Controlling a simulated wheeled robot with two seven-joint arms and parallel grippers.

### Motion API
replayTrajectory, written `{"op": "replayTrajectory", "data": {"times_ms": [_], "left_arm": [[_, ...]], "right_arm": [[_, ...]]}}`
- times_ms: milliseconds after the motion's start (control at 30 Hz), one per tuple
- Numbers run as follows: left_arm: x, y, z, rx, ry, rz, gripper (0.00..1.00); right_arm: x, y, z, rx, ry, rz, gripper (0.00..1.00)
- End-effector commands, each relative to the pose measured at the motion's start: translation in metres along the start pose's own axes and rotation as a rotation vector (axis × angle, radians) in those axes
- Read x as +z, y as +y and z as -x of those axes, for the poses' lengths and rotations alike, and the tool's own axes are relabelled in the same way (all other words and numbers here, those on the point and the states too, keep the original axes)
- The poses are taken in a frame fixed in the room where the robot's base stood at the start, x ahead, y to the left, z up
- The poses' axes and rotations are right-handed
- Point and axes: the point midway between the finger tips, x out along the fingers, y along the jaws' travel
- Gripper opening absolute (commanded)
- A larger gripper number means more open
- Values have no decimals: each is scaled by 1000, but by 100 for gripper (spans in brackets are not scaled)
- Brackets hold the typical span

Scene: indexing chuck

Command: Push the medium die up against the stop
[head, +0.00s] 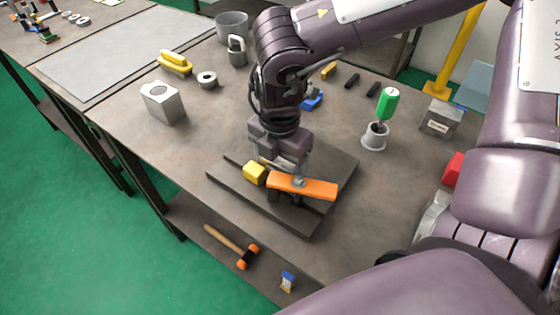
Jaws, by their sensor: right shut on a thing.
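My right gripper (283,170) points down over a dark flat plate (325,212) on the bench. An orange bar (318,189) with a small grey metal piece on top is at its fingertips. The gripper appears shut on this bar, though the bar and wrist partly hide the fingers. A yellow block (254,173) sits just left of the fingers, close to the bar's left end. Dark parts show under the bar. I cannot tell which piece is the medium die or which is the stop. My left gripper is not in view.
A grey block with a hole (163,103), a ring (207,80), a yellow piece (175,62) and a grey bin (232,25) stand left. A green-handled tool in a cup (375,136) and a grey box (441,118) stand right. A hammer (232,246) lies below the bench edge.

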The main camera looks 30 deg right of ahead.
Motion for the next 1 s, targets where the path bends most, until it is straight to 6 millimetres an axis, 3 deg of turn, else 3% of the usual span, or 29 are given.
{"op": "replayTrajectory", "data": {"times_ms": [600,633,800,1000], "left_arm": [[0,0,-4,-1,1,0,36],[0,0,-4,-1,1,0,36],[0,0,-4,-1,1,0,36],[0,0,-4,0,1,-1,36]], "right_arm": [[-7,0,0,1,1,2,18],[-7,0,0,1,1,2,74],[-7,0,0,0,2,2,96],[-7,-1,0,-2,3,1,98]]}}
